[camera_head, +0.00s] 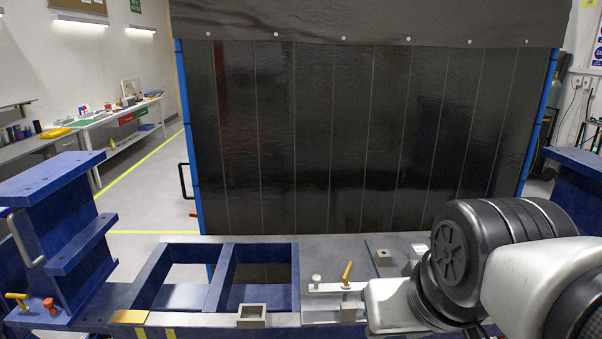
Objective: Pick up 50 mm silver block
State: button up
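I cannot tell for certain which piece is the 50 mm silver block. A light silver-grey piece (419,249) stands on the jig plate, partly hidden behind my arm. A larger open square grey-brown piece (252,316) sits on the front beam, left of the plate. My arm covers the lower right of the view. My gripper's fingers do not show.
A clamp with an orange handle (347,272) stands on the jig plate (325,250). The blue frame (226,275) has open bays at left. A brass plate (130,317) lies on its front left. A blue upright (60,215) rises at left. A dark curtain (345,140) closes the back.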

aim_at(416, 250)
jog(key=l, duration=0.7)
jog(key=k+l, duration=0.1)
jog(key=l, duration=0.6)
